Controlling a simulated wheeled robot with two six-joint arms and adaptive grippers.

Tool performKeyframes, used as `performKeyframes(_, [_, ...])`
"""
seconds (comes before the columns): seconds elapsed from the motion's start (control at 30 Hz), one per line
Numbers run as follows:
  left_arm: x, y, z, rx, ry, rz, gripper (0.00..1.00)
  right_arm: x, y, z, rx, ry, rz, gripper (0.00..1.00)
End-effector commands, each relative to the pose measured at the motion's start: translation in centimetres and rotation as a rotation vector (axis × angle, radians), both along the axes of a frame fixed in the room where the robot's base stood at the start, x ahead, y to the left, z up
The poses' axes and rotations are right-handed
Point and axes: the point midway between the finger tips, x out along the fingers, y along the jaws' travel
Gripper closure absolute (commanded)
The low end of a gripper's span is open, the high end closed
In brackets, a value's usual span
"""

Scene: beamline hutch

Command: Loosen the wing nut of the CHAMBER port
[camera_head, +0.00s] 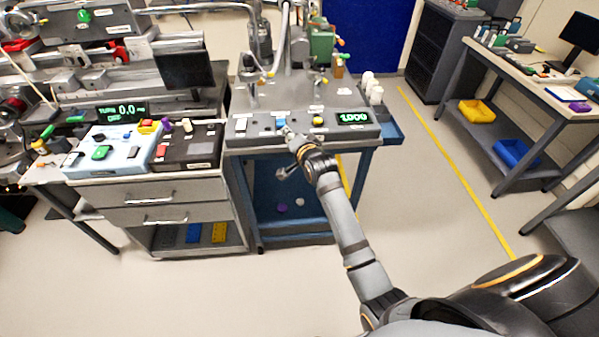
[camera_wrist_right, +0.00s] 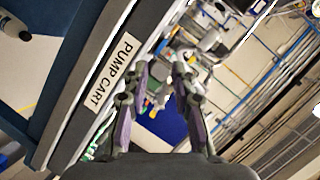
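My right arm reaches in from the lower right of the head view. Its gripper (camera_head: 288,134) is at the front edge of the cart's control panel (camera_head: 238,126), by a small blue control (camera_head: 281,121). The right wrist view shows that gripper's two fingers (camera_wrist_right: 163,78) apart, with nothing held between them. Beside them is the cart's front with a "PUMP CART" label (camera_wrist_right: 112,75). I cannot pick out the CHAMBER port or its wing nut in either view. Hoses and fittings (camera_head: 270,70) rise behind the panel. My left gripper is not in view.
The blue cart (camera_head: 248,205) has a lit display (camera_head: 354,118) reading about 1000. To its left, a drawer bench (camera_head: 195,190) carries control boxes (camera_head: 110,152) and a monitor (camera_head: 184,68). A workbench (camera_head: 535,85) stands at right. The floor (camera_head: 430,180) between is clear.

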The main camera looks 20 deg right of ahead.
Motion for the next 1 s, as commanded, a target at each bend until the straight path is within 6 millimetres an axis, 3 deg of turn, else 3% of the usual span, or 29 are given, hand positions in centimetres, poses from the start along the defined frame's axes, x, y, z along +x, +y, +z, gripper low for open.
performKeyframes(0.3, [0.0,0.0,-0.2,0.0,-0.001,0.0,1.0,-1.0,-0.3,-7.0,-0.09,0.104,0.029,0.74])
performKeyframes(0.5, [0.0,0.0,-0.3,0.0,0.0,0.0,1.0,-1.6,-0.4,-9.6,-0.123,0.14,0.042,0.74])
performKeyframes(0.87, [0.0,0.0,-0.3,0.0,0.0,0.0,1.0,-1.8,-0.4,-10.2,-0.133,0.151,0.047,0.74])
performKeyframes(1.0, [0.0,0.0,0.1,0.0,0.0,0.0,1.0,-2.0,-0.3,-9.8,-0.135,0.149,0.055,0.57])
